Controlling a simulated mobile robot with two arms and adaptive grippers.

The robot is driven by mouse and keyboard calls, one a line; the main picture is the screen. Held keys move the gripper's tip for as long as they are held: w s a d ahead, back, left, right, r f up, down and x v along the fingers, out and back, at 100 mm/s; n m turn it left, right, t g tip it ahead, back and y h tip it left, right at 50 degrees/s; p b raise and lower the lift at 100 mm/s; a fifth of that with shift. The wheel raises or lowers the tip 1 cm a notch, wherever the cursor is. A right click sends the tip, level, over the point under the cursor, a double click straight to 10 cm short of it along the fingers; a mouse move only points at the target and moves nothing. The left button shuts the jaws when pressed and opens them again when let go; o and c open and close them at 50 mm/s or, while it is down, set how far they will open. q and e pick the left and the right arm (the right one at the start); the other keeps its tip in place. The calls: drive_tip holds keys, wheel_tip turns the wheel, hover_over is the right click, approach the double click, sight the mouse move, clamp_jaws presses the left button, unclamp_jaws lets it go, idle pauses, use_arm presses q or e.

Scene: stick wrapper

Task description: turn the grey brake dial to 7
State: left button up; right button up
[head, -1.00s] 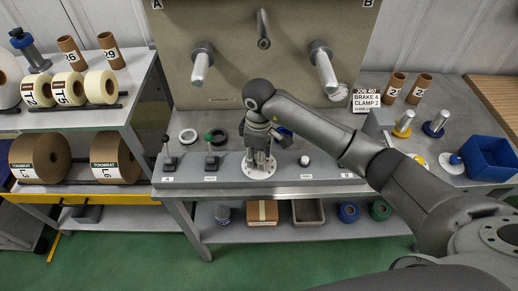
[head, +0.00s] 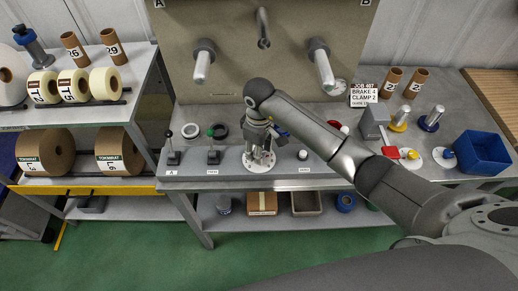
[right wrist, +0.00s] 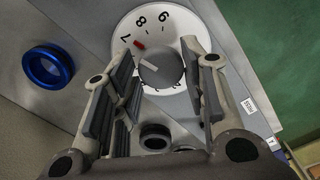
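The brake dial is a grey round knob (right wrist: 162,68) with a pale pointer line, on a white numbered disc (right wrist: 182,24). A small red mark is beside the knob, near the 7. In the head view, my right gripper (head: 260,148) points down over the white disc (head: 259,167) and hides the knob. My left gripper is not in view.
A sign (head: 364,93) reads BRAKE 4, CLAMP 2. Black-knobbed (head: 173,157) and green-knobbed (head: 213,156) levers stand left of the dial, a white button (head: 303,154) right. A blue bin (head: 484,153) sits far right. Spindles (head: 203,64) project above.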

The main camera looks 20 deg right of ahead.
drive_tip(key=shift+o, duration=1.3)
wheel_tip(320, 180, up, 8)
drive_tip(key=shift+f, duration=0.25)
